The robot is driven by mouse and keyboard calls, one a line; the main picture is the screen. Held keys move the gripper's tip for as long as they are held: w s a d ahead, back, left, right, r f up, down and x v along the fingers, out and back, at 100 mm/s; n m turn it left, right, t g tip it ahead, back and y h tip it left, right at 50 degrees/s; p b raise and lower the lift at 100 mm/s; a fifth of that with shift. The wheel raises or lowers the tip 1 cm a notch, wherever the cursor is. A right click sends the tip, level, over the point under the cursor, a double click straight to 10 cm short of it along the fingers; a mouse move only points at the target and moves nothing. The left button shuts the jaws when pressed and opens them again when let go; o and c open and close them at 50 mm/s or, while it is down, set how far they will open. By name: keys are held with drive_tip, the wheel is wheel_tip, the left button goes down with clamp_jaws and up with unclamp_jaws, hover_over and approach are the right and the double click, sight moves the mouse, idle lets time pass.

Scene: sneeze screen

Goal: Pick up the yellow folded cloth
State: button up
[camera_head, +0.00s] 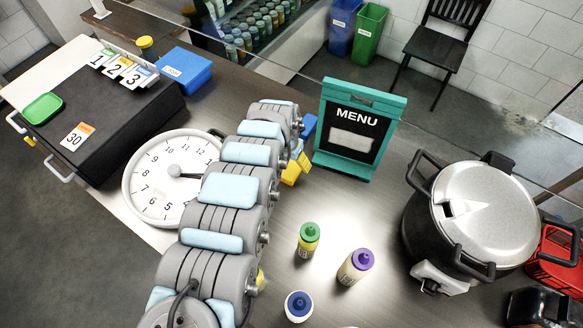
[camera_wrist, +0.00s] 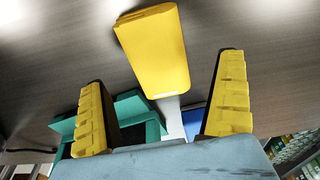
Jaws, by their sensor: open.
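The yellow folded cloth (camera_wrist: 155,50) shows in the wrist view as a smooth yellow block on the dark counter. It lies ahead of my gripper (camera_wrist: 163,75), roughly between the directions of its two yellow ridged fingers and slightly left of centre. The fingers are wide apart with nothing between them, and I see no contact with the cloth. In the head view my arm covers much of this spot. Yellow patches show at the arm's far end, beside the menu sign, and I cannot clearly separate cloth from finger there.
The teal-framed menu sign (camera_head: 358,130) stands close to my gripper. A round clock (camera_head: 150,185) lies left of my arm. Several bottles, including a purple-capped one (camera_head: 355,266), stand in front. A large lidded pot (camera_head: 480,215) is at the right. A clear screen edge runs behind.

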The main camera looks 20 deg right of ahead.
sight(292, 165)
drive_tip(key=shift+w+d+f, duration=0.1)
drive_tip(key=shift+d+f, duration=0.1)
drive_tip(key=shift+f, duration=0.85)
drive_tip(key=shift+w+d+f, duration=0.1)
drive_tip(key=shift+d+f, duration=0.1)
drive_tip(key=shift+f, duration=1.45)
drive_tip(key=c, duration=1.2)
